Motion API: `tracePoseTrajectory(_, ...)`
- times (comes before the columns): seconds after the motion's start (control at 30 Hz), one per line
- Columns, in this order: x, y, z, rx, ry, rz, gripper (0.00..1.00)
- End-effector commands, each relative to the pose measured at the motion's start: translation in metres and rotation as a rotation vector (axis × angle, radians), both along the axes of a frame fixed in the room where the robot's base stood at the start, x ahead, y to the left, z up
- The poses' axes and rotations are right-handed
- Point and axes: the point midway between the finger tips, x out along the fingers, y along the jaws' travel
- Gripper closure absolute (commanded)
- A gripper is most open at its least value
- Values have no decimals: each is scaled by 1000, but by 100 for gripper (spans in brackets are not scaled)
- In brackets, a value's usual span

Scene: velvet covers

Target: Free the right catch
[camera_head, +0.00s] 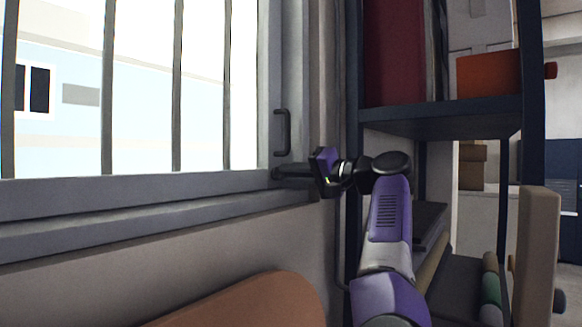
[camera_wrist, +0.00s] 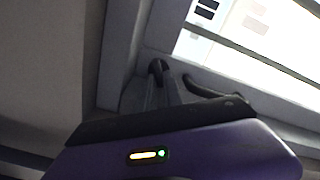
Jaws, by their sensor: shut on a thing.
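A barred window with a grey frame (camera_head: 190,190) fills the left of the head view. A dark upright pull handle (camera_head: 283,132) is on the right side of its frame, and it also shows in the wrist view (camera_wrist: 215,90). My gripper (camera_head: 280,174) reaches left to the lower right corner of the frame, just below that handle. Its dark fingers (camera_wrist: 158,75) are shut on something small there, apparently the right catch. The catch itself is mostly hidden by the fingers, so its position cannot be told.
A dark shelf unit (camera_head: 440,122) stands close to the right of my arm, with an orange box (camera_head: 488,74) on it. A brown rounded surface (camera_head: 245,305) lies below the window. The wall (camera_head: 150,270) under the sill is bare.

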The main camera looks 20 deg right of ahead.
Motion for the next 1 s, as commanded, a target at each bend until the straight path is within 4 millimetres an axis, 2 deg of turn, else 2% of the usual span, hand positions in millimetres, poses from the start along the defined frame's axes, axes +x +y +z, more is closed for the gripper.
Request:
tracePoseTrajectory(0.5,1,-3,-4,342,252,-3,100)
tracePoseTrajectory(1.0,1,-3,-7,462,337,-4,100)
